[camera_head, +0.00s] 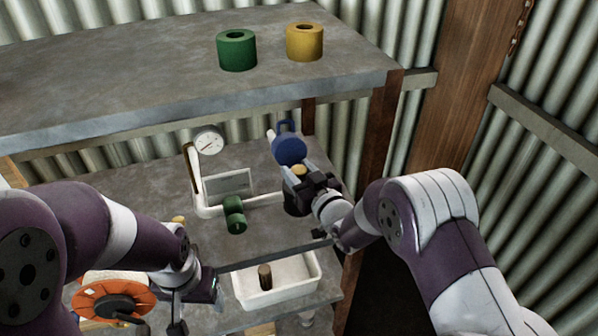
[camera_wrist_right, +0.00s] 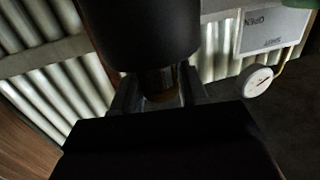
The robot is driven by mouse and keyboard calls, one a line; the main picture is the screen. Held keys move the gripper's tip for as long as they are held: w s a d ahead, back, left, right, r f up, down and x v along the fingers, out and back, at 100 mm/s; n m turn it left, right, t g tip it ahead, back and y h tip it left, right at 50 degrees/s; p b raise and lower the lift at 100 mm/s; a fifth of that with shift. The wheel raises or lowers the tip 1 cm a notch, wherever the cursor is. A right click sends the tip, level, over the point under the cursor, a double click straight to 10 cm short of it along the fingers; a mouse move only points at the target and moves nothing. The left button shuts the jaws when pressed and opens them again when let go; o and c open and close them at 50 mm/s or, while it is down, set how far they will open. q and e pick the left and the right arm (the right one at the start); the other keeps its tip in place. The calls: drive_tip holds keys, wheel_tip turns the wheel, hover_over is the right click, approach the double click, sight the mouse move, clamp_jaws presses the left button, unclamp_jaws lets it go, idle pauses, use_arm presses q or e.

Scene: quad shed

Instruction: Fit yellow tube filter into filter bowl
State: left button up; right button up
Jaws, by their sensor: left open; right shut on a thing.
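A thick yellow tube filter (camera_head: 304,42) with a hole in its top stands on the upper shelf. My right gripper (camera_head: 298,172) is below the blue housing (camera_head: 289,150) on the lower shelf. It is shut on a small yellow-brown piece, which shows between its fingers in the right wrist view (camera_wrist_right: 160,85). A dark cylinder (camera_wrist_right: 145,30) is just beyond the fingers there. I cannot tell for certain which part is the filter bowl. My left gripper (camera_head: 176,316) is open at the lower left, partly cut off by the frame's bottom edge.
A green tube filter (camera_head: 237,52) stands beside the yellow one. White pipes carry a gauge (camera_head: 208,140) and a green valve (camera_head: 234,214). A white tray (camera_head: 300,285) holds a brown cylinder (camera_head: 265,277). An orange disc (camera_head: 112,298) is at the lower left.

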drive_tip(key=shift+f, duration=0.3)
drive_tip(key=o, duration=0.8)
drive_tip(key=shift+c, duration=0.2)
drive_tip(key=p+v, duration=0.2)
drive_tip(key=v, duration=0.9)
